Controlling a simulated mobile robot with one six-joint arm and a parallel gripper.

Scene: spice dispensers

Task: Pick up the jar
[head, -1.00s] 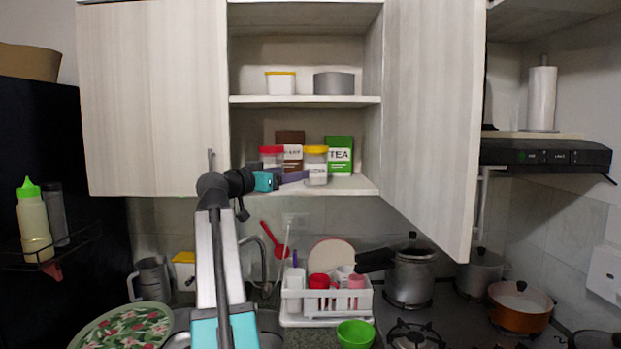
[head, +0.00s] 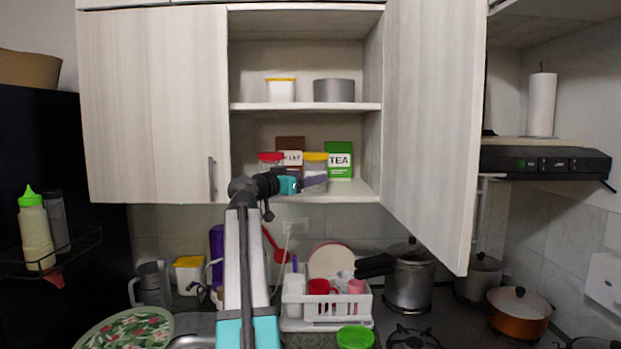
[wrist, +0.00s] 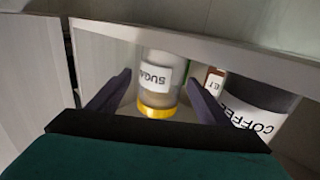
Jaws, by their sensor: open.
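A clear jar with a yellow lid (head: 315,157) stands on the lower cabinet shelf. Its label, reading "SUGA…", shows inverted in the wrist view (wrist: 154,74). A red-lidded jar (head: 271,157) stands to the left, partly hidden by my arm. A dark container labelled "COFFEE" (wrist: 262,100) is close beside the right finger.
A green tea box (head: 339,160) and a brown box (head: 290,143) stand behind the jars. The upper shelf (head: 305,106) is overhead. A dish rack (head: 325,308) is below.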

